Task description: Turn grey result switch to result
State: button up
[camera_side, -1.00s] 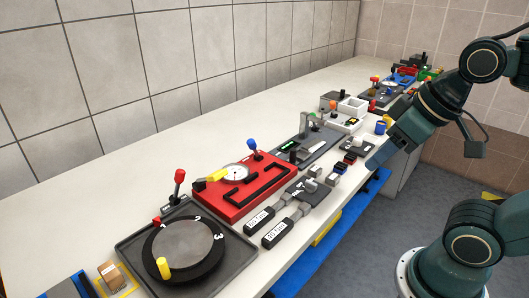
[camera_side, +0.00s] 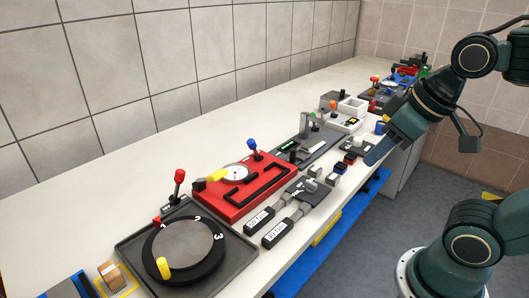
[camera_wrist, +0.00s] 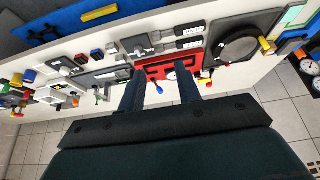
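No switch labelled as the result switch can be read in either view. A dark grey plate with a light grey lever (camera_side: 312,186) lies at the bench's front edge and may be it; I cannot tell. Another grey plate with upright levers (camera_side: 318,145) lies behind it. My gripper (camera_side: 373,158) hangs over the front edge of the bench, to the right of these plates. In the wrist view its two fingers (camera_wrist: 160,90) are apart with nothing held between them, and the red panel shows beyond them.
A red panel (camera_side: 228,202) with a white dial and a dark turntable (camera_side: 186,248) stand to the left. Two dark labelled handles (camera_side: 272,222) lie at the front edge. Several small devices crowd the far end. The bench strip along the tiled wall is clear.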

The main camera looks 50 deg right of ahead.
jog(key=g, duration=0.5)
send_over(311, 182)
notch_tip(311, 182, down, 8)
jog(key=shift+r, duration=0.25)
jog(key=shift+f, duration=0.1)
notch_tip(311, 182, down, 14)
jog(key=shift+r, duration=0.2)
dwell(0.4)
grip_shut()
